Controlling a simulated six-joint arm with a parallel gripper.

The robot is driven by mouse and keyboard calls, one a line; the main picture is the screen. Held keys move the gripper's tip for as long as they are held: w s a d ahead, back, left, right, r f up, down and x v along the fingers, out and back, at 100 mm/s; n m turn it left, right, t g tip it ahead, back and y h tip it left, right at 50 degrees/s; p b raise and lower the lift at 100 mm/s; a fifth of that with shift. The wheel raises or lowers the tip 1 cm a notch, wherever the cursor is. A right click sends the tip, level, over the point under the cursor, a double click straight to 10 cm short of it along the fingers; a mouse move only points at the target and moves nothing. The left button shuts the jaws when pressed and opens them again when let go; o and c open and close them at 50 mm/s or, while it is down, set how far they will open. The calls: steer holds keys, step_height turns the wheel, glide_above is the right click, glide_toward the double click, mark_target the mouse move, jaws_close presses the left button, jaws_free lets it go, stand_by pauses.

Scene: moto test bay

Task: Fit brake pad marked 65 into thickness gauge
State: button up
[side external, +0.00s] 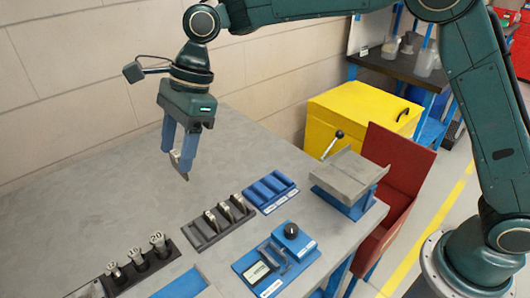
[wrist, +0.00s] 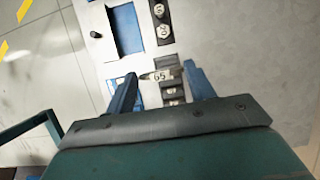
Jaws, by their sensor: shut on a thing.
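My gripper (side external: 176,158) is shut on a thin brake pad (side external: 182,173) and holds it in the air above the grey bench, left of the racks. The thickness gauge appears to be the blue unit (side external: 270,284) with a small display and a black knob, near the bench's front edge. It is apart from my gripper, and no pad shows in it. A dark rack (side external: 197,238) holds several pads upright.
A blue slotted rack (side external: 270,190) lies behind the gauge. A dark holder (side external: 152,263) with several numbered metal pieces is at the front left. A grey-topped blue fixture (side external: 348,181) with a lever stands at the right. The bench's back left is clear.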

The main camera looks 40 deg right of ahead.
steer(key=shift+s, duration=0.1)
steer(key=s+d+f, duration=0.4)
steer(key=s+f, duration=0.2)
steer(key=s, duration=0.2)
steer(key=s+d+f, duration=0.5)
steer(key=s+f, duration=0.1)
steer(key=s, duration=0.1)
steer(key=shift+s, duration=0.4)
steer(key=shift+f, duration=0.25)
steer(key=shift+f, duration=2.45)
steer(key=shift+f, duration=0.65)
stand_by(0.6)
steer(key=o, duration=1.1)
steer(key=shift+r, duration=0.2)
